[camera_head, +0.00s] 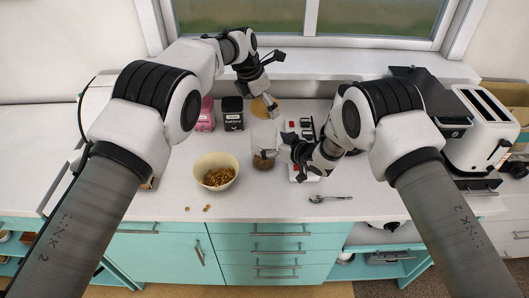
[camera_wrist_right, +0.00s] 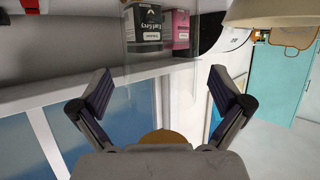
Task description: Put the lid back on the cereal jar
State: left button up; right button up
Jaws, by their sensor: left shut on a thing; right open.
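The clear cereal jar (camera_head: 264,138) stands upright on the counter, open at the top, with some cereal low inside. The round tan lid (camera_head: 259,107) is above and behind the jar in the head view, apart from its rim. My left gripper (camera_head: 269,101) is shut on the lid. My right gripper (camera_head: 284,153) is open at the jar's right side. In the right wrist view the clear jar wall (camera_wrist_right: 150,75) shows between the open fingers (camera_wrist_right: 160,92); contact cannot be told. A tan round thing, probably the lid (camera_wrist_right: 163,137), shows at the bottom there.
A cream bowl of cereal (camera_head: 216,169) stands left of the jar, with loose pieces in front. A black tea tin (camera_head: 232,114) and a pink one (camera_head: 206,115) stand behind. A spoon (camera_head: 330,198) lies front right; a toaster (camera_head: 482,128) stands far right. The front counter is mostly clear.

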aim_at(263, 122)
pick_arm(q)
jog(key=shift+w+a+f, duration=0.1)
jog(key=shift+w+f, duration=0.05)
pick_arm(e)
jog(key=shift+x, duration=1.15)
pick_arm(q)
jog(key=shift+w+a+f, duration=0.15)
jog(key=shift+w, duration=0.1)
pick_arm(e)
jog(key=shift+w+a+f, duration=0.2)
jog(key=shift+w+f, duration=0.05)
pick_arm(q)
jog(key=shift+s, duration=0.2)
pick_arm(e)
jog(key=shift+s+d+r, duration=0.1)
jog(key=shift+s, duration=0.05)
jog(key=shift+c, duration=1.1)
pick_arm(q)
jog(key=shift+s+r, duration=0.1)
jog(key=shift+r, duration=0.1)
pick_arm(e)
jog(key=c, duration=1.3)
jog(key=shift+o, duration=0.2)
pick_arm(q)
jog(key=f, duration=0.5)
jog(key=shift+w, duration=0.2)
jog(key=shift+f, duration=0.1)
pick_arm(e)
jog(key=shift+s, duration=0.1)
